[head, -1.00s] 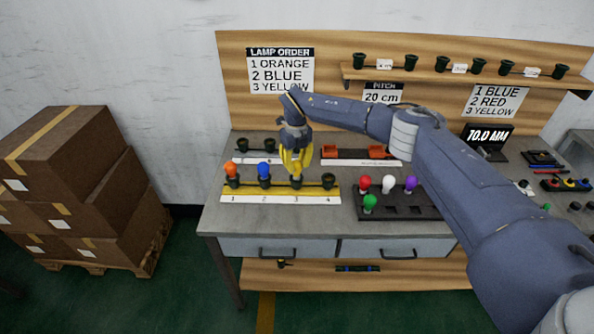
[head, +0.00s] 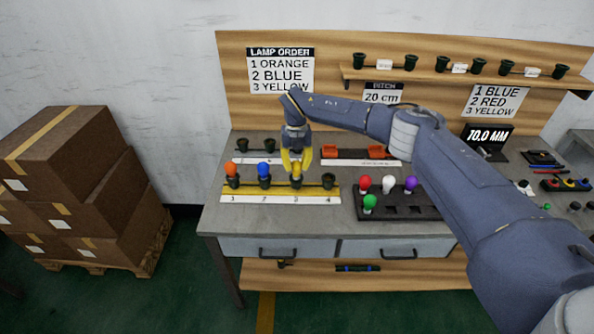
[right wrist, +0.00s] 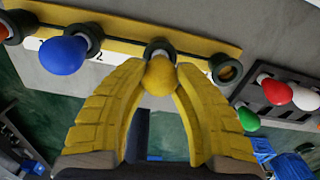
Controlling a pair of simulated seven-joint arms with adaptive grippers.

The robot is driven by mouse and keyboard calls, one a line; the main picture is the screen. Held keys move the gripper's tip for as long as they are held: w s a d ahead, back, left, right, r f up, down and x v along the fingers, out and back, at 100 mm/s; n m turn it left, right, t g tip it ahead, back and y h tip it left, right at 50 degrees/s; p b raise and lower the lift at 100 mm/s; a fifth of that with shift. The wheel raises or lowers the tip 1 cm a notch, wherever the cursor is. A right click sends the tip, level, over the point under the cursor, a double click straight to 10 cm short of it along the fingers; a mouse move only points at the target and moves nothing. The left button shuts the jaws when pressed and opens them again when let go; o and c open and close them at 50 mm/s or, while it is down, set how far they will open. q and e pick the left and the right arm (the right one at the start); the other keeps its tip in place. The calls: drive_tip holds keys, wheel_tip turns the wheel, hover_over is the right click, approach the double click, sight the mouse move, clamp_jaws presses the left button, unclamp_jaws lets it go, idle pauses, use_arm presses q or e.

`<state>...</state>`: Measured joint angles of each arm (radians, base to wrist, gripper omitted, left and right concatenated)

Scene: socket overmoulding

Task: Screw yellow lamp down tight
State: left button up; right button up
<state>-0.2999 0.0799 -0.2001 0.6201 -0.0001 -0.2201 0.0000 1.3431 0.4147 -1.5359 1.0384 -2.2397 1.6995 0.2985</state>
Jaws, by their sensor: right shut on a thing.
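The yellow lamp (head: 297,174) stands upright at socket 3 of the yellow strip (head: 312,190). In the right wrist view the yellow lamp (right wrist: 160,80) sits at the mouth of a dark socket (right wrist: 158,48). My right gripper (head: 296,168) comes down from above, its yellow fingers shut on the lamp from both sides. The fingertips (right wrist: 160,66) hide the lamp's sides, and its thread is not visible. The orange lamp (head: 231,169) stands in socket 1 and the blue lamp (head: 264,170) in socket 2. Socket 4 (head: 329,180) is empty. My left gripper is not in view.
A dark tray (head: 400,211) to the right holds red, white, purple and green lamps. Behind the strip are two empty sockets (head: 255,144) and orange parts on a rack (head: 352,161). Signs hang on the back board (head: 335,60).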

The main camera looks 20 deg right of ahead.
drive_tip(key=m, duration=0.4)
drive_tip(key=shift+m, duration=0.3)
drive_tip(key=m, duration=0.4)
idle(0.5)
drive_tip(key=shift+m, duration=0.3)
drive_tip(key=m, duration=0.4)
drive_tip(key=shift+f, duration=0.1)
